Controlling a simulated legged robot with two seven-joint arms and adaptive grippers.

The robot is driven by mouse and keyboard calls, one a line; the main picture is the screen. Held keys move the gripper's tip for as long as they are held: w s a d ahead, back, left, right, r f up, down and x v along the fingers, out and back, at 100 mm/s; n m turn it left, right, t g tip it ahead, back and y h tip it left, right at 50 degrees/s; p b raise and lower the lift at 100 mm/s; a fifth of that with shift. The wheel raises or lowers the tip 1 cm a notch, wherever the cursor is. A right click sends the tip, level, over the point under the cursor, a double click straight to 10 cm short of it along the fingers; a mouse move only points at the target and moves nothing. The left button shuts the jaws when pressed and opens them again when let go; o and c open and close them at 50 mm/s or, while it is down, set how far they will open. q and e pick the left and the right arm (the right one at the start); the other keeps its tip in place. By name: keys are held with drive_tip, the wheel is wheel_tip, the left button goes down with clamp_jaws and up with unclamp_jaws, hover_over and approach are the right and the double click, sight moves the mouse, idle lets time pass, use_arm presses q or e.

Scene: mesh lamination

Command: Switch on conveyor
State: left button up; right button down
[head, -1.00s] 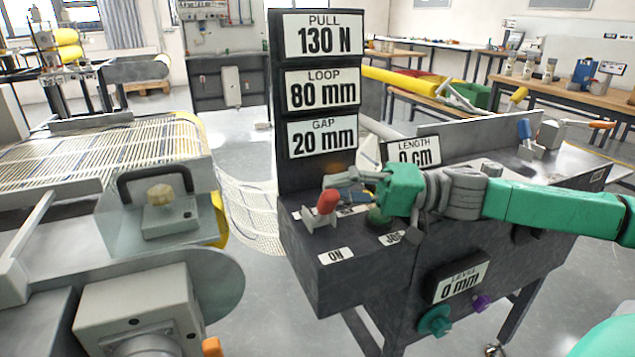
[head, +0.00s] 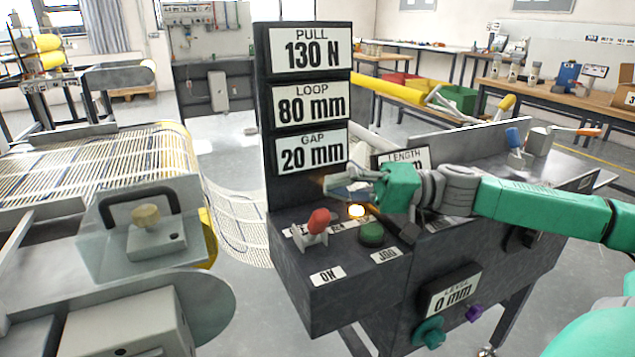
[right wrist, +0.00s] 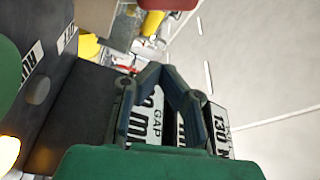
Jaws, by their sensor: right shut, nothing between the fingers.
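The conveyor's control box (head: 345,300) stands in the middle of the head view. An amber lamp (head: 356,211) glows behind the button. My right gripper (head: 330,184) is shut and empty, above the back of the box, in front of the display column and apart from the lever. Its fingers show in the right wrist view (right wrist: 155,75) before the GAP plate (right wrist: 158,118). My left gripper is out of view.
The display column (head: 262,130) reads PULL 130 N, LOOP 80 mm, GAP 20 mm. The LEVEL plate (head: 455,290) reads 0 mm, with a teal knob (head: 430,332) below. The LENGTH plate (head: 402,158) is partly hidden by my arm. Mesh (head: 235,215) hangs left of the box.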

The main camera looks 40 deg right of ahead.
drive_tip(key=p+v, duration=0.1)
drive_tip(key=v, duration=0.4)
drive_tip(key=shift+d, duration=0.2)
drive_tip(key=shift+v, duration=0.8)
drive_tip(key=shift+s+f, duration=0.1)
drive_tip(key=shift+f, duration=0.05)
